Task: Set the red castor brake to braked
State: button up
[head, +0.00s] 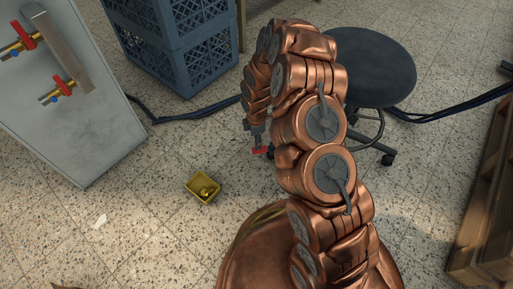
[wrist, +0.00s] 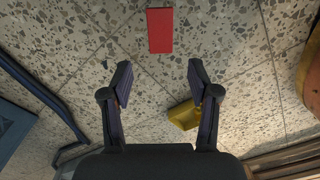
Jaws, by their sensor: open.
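A small red piece (head: 262,151), which may be the castor brake, shows just below the end of my arm in the head view. In the wrist view a flat red rectangle (wrist: 160,30) lies ahead of my gripper (wrist: 158,72), centred beyond the gap between the fingertips and apart from them. My gripper is open and empty, and points down towards the floor. In the head view the gripper (head: 254,132) is small and dark at the left of my arm. No castor body can be made out around the red piece, and its brake setting cannot be told.
A yellow bin (head: 203,187) with something in it stands on the floor; it also shows near the right finger in the wrist view (wrist: 184,116). A dark round stool (head: 375,65) stands behind my arm. Blue crates (head: 172,42), a grey cabinet (head: 75,120) and a wooden pallet (head: 485,215) stand around.

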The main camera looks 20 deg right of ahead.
notch_tip(320, 180, down, 6)
jog(key=b, duration=0.2)
jog(key=shift+f+b, duration=0.1)
jog(key=shift+b, duration=0.2)
jog(key=shift+c, duration=0.2)
